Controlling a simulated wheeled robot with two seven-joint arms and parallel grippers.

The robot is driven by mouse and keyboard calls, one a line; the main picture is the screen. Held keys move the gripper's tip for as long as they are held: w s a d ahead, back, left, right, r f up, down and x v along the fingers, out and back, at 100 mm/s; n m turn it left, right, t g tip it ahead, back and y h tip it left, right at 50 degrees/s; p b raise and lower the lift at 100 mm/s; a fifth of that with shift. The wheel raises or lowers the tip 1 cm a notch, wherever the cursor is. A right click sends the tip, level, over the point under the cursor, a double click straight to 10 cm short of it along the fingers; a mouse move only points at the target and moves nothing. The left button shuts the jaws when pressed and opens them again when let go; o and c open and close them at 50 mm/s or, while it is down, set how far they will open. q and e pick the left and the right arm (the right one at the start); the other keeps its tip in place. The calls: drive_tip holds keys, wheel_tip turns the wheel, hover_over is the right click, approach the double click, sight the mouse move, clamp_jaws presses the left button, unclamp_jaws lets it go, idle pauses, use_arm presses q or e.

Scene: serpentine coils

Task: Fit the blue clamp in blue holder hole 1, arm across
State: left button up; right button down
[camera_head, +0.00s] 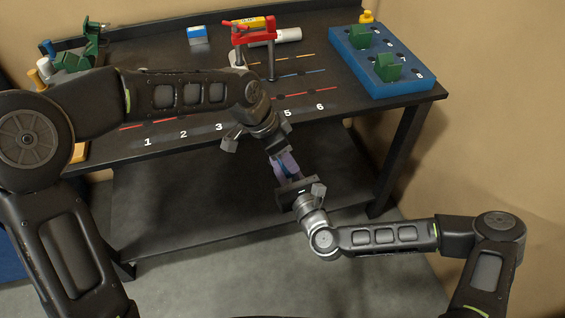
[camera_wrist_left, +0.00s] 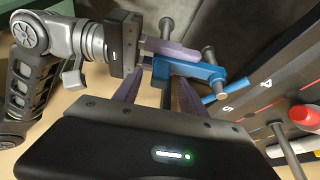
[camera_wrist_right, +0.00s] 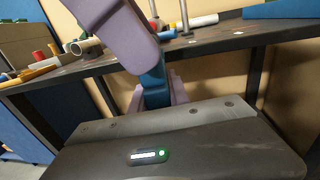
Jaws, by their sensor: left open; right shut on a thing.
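The blue clamp (camera_wrist_left: 195,71) is between my two grippers, in front of the bench, in the left wrist view. It also shows in the right wrist view (camera_wrist_right: 155,88), partly hidden by purple fingers. In the head view the fingers mostly cover it. My right gripper (camera_head: 287,172) is shut on it. My left gripper (camera_head: 277,150) is open, with its fingers close to the clamp; I cannot tell whether they touch it. The blue holder (camera_head: 397,87) lies at the bench's right end, with two green blocks (camera_head: 387,67) on it and dark holes. Hole 1's number is not readable.
A red clamp (camera_head: 255,36) stands upright on the bench (camera_head: 190,65), near a white roll (camera_head: 288,35) and a blue-and-white box (camera_head: 198,35). A green clamp (camera_head: 76,60) is at the back left. A yellow piece (camera_head: 367,17) is by the holder's far end.

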drive_tip(key=shift+r, duration=0.1)
use_arm(q)
drive_tip(key=v, duration=1)
drive_tip(key=shift+r, duration=0.2)
drive_tip(key=shift+a, duration=0.1)
